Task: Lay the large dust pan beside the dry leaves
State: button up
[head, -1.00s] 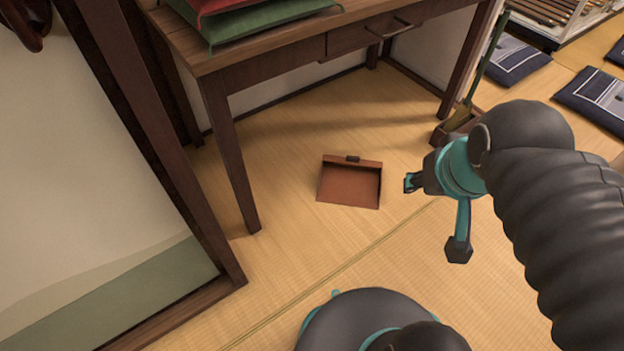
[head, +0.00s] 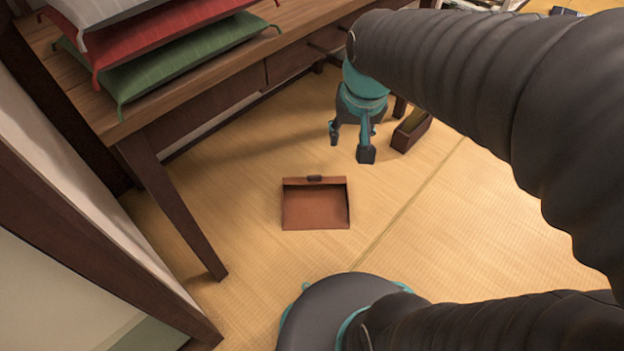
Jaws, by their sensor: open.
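A brown dust pan (head: 315,208) with a dark tab on its back edge lies flat on the tatami floor, in front of the wooden table. My gripper (head: 350,158) is open and empty, with its fingers pointing down. In the picture it is above and to the right of the dust pan, apart from it. I cannot see any dry leaves.
The wooden table (head: 185,100) stands at the upper left, with a leg (head: 172,205) left of the dust pan. Grey, red (head: 160,45) and green (head: 190,55) cushions are stacked on it. A brown box (head: 411,131) stands on the floor behind my gripper. The tatami (head: 440,240) to the right is clear.

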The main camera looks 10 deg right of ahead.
jog(key=w+f+m+g+b, duration=0.1)
jog(key=w+f+m+g, duration=0.1)
jog(key=w+f, duration=0.6)
jog(key=m+g+b, duration=0.1)
jog(key=m+b, duration=0.1)
jog(key=m, duration=1.4)
send_over(314, 176)
notch_tip(314, 176, down, 31)
jog(key=f, duration=0.5)
jog(key=f+b, duration=0.1)
jog(key=f, duration=0.2)
jog(key=shift+w+d+f, duration=0.15)
jog(key=shift+w+d, duration=0.15)
jog(key=shift+w, duration=0.1)
jog(key=shift+s+a+f+b, duration=0.1)
jog(key=shift+s+f+b, duration=0.1)
jog(key=shift+f, duration=1.15)
jog(key=shift+s+a+f+b, duration=0.1)
jog(key=shift+s+f+b, duration=0.1)
jog(key=shift+f, duration=1.1)
grip_shut()
